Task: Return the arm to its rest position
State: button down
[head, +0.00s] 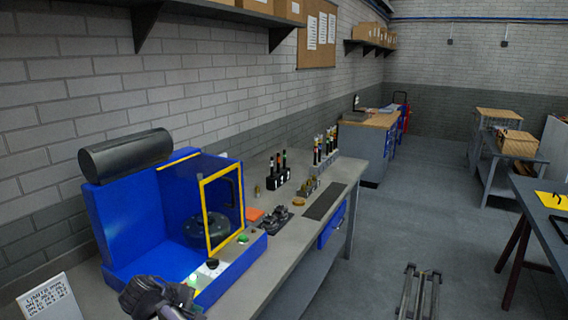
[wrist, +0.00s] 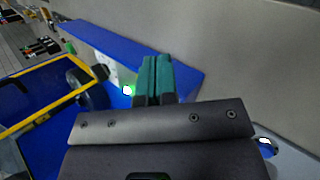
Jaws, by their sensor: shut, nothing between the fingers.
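My gripper shows in the wrist view (wrist: 154,78), its two dark green fingers pressed together with nothing between them. They point at the front panel of the blue machine, close to a lit green button (wrist: 128,90). In the head view part of my arm's end is at the bottom, in front of the blue machine (head: 130,225); the fingers are not clear there. The machine has a yellow-framed door (head: 222,205) and a dark round part inside. Its front panel carries green and black buttons. I cannot tell whether the fingers touch the panel.
The grey workbench (head: 285,250) runs along the brick wall. A printed sign (head: 50,300) stands at the lower left. A shelf hangs above.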

jog(key=s+d+f+m+g+y+b, duration=0.1)
jog(key=d+m, duration=0.4)
jog(key=d, duration=0.8)
jog(key=s+d+f+m+g+y+b, duration=0.2)
jog(key=s+d+f+m+g+b, duration=0.1)
jog(key=d, duration=1)
jog(key=s+d+f+m+g+y+b, duration=0.1)
jog(key=s+d+f+m, duration=0.4)
jog(key=d, duration=0.9)
notch_tip(320, 180, down, 2)
jog(key=shift+f+m+g+y+b, duration=0.15)
jog(key=shift+m+g+y+b, duration=0.25)
jog(key=shift+m+y+b, duration=0.3)
